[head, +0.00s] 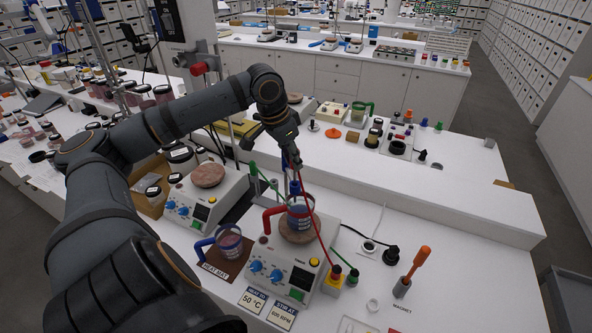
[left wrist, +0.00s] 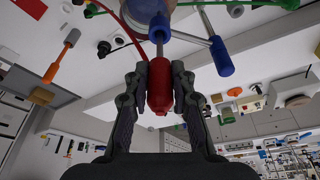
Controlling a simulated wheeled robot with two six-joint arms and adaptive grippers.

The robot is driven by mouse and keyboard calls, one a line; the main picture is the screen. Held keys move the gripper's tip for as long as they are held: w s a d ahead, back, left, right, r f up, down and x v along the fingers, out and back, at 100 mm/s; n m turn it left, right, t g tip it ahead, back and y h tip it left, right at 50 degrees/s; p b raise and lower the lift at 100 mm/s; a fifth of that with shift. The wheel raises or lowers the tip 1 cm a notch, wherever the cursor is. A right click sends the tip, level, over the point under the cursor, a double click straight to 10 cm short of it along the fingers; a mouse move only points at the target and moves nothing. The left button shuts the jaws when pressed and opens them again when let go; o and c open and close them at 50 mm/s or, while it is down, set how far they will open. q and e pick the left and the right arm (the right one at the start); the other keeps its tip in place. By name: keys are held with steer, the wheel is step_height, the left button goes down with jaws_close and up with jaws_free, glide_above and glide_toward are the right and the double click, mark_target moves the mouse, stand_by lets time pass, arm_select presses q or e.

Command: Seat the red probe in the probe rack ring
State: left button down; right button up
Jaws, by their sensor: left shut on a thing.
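My left gripper (head: 293,160) is above the beaker in the head view. In the left wrist view the gripper (left wrist: 159,90) is shut on the red probe (left wrist: 159,88), whose thin metal shaft points away from me. A red cable (head: 319,232) runs from the gripper down to a red plug on a yellow block (head: 334,277). In the head view the gripper mostly hides the probe. My right gripper is not in view.
A beaker with a red handle (head: 271,222) stands on the front hot plate (head: 283,262). A blue-handled beaker (head: 229,240) is to its left. An orange-handled rod (head: 416,262) stands in a grey holder at the right. Bare bench lies farther right.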

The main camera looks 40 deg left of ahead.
arm_select(q)
steer(key=shift+r+p, duration=0.65)
steer(key=shift+r, duration=5.6)
